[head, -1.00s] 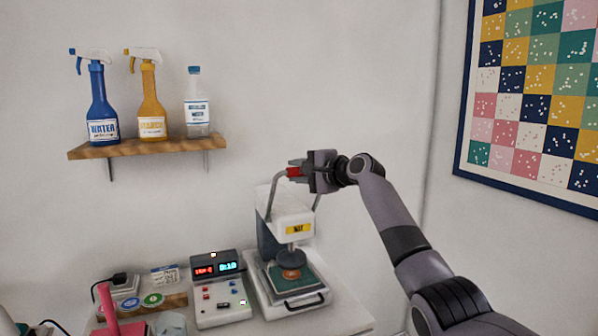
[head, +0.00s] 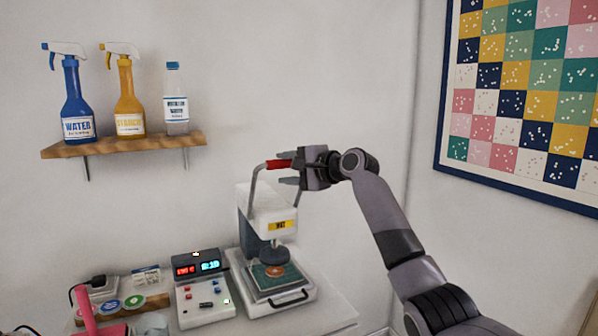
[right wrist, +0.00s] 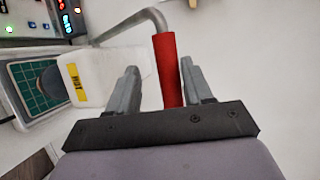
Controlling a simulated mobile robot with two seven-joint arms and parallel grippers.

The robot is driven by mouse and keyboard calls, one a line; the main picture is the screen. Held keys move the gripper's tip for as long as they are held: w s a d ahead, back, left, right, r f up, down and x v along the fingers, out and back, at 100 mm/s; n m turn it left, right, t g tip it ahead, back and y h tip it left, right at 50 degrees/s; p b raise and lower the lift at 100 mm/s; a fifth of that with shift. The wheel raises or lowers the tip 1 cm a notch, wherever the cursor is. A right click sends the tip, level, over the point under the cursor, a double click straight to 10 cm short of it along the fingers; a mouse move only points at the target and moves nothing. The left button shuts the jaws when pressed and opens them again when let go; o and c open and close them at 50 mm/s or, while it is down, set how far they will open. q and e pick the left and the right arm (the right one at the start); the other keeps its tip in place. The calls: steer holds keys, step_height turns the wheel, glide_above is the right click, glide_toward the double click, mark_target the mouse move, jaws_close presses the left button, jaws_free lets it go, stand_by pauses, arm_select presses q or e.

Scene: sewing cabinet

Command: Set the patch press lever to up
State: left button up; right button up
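The patch press (head: 262,215) is a white machine with a yellow label, standing on the table. Its bent grey lever (head: 255,190) points up, with the red handle (head: 278,163) at the top. A dark round press head (head: 274,255) hangs over a green pad (head: 258,285) with an orange patch (head: 275,271) on it. My right gripper (head: 288,172) is at the handle. In the right wrist view the red handle (right wrist: 168,70) stands between the spread fingers (right wrist: 160,88), nearer the right one, with a clear gap to the left one. My left gripper is out of view.
A control box (head: 203,290) with lit displays stands left of the press. Further left are round coloured badges (head: 134,301) on a wooden stand and a pink object (head: 85,312). A wall shelf (head: 125,145) holds bottles above. A quilt (head: 525,100) hangs at right.

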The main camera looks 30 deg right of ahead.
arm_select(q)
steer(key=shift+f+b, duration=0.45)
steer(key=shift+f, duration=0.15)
arm_select(e)
steer(key=shift+v, duration=2.05)
